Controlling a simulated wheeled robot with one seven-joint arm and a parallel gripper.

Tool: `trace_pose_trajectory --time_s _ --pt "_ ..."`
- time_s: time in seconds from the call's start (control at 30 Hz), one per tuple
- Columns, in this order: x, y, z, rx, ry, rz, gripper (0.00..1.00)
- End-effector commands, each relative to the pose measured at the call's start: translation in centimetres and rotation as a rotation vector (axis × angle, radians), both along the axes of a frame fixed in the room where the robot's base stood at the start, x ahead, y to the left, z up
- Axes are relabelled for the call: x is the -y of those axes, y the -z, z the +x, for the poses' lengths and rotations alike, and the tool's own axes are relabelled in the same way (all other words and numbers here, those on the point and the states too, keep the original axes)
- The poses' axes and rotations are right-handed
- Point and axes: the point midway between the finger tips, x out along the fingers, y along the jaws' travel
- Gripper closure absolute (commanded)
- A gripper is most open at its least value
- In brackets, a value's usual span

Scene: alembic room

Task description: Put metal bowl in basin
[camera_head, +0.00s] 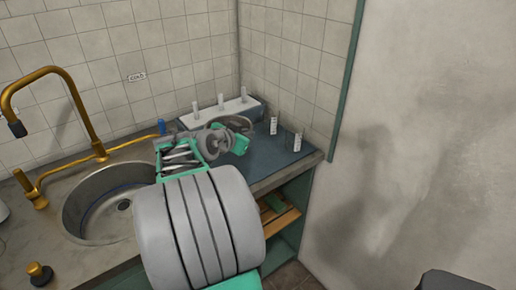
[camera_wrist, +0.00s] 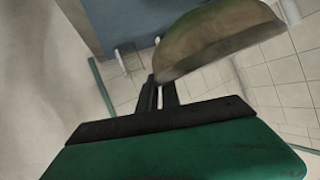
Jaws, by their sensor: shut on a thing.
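My gripper (camera_wrist: 158,90) is shut on the metal bowl (camera_wrist: 215,42), seen edge-on in the wrist view, with the fingers at its near rim. In the head view the bowl (camera_head: 234,121) is a small dark curved shape at the end of my arm, partly hidden by my gripper. It is over the blue-grey right part of the counter; I cannot tell how far above it. The round metal basin (camera_head: 75,210) is set in the counter at the left, and my arm hides part of its right side. Its visible floor looks empty, with a dark drain.
A brass faucet (camera_head: 88,122) arches at the basin's left and back. A white rack with upright pegs (camera_head: 220,112) stands by the back wall. Clear glasses (camera_head: 294,141) stand at the counter's right end. A brass knob (camera_head: 40,272) sits at the front left.

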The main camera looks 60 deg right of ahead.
Motion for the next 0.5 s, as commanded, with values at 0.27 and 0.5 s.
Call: trace_pose_trajectory --time_s 0.27,0.5 --pt "5.0 4.9 -1.1 0.0 -0.001 -0.001 1.0" --pt "6.3 7.9 -1.3 -0.002 -0.005 0.001 1.0"
